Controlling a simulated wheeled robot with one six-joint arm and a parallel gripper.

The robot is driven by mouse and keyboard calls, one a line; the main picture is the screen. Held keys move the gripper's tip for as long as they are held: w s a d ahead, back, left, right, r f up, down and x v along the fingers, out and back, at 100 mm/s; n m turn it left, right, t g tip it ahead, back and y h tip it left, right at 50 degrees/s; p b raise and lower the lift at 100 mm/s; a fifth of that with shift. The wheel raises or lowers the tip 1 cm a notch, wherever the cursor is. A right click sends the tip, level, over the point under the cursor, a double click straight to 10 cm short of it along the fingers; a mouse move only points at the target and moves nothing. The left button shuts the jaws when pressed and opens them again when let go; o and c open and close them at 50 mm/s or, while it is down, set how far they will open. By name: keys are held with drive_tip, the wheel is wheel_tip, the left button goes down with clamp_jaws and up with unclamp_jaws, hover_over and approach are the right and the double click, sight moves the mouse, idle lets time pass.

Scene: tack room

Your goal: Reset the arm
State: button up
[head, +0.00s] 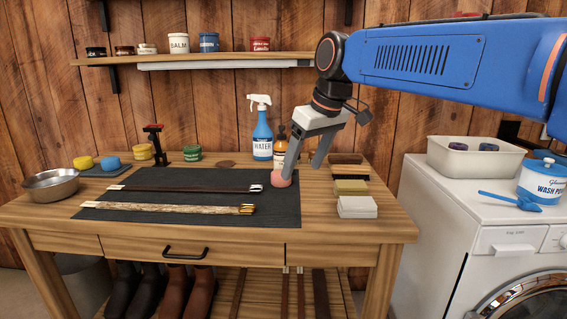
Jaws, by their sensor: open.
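My gripper (303,167) hangs from the blue arm over the right part of the wooden table (60,213). Its two fingers are apart and point down, with nothing seen between them. The left fingertip overlaps a pink round thing (281,179) at the right edge of the dark mat (210,180). I cannot tell whether they touch. The right fingertip is near a stack of brushes or blocks (351,187).
Two straps lie on the mat, one dark (190,189) and one light (165,207). A blue spray bottle (262,135) and an amber bottle (280,143) stand behind. A metal bowl (51,183) is at left. A washing machine (450,225) with a white bin (475,160) stands right.

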drive_tip(key=s+d+f+m+t+h, duration=0.1)
drive_tip(key=s+d+f+m, duration=0.1)
drive_tip(key=s+d+f, duration=0.5)
drive_tip(key=s+d+f+m, duration=0.25)
drive_tip(key=s+d, duration=0.25)
drive_tip(key=d, duration=0.3)
drive_tip(key=s+d+f+m+h, duration=0.1)
drive_tip(key=s+d+f+m, duration=0.1)
drive_tip(key=s+d+f, duration=0.2)
drive_tip(key=s+d+f+m, duration=0.1)
drive_tip(key=s+d+f, duration=0.4)
drive_tip(key=s+f, duration=0.5)
drive_tip(key=shift+f+m+h, duration=0.35)
drive_tip(key=shift+f+h, duration=0.05)
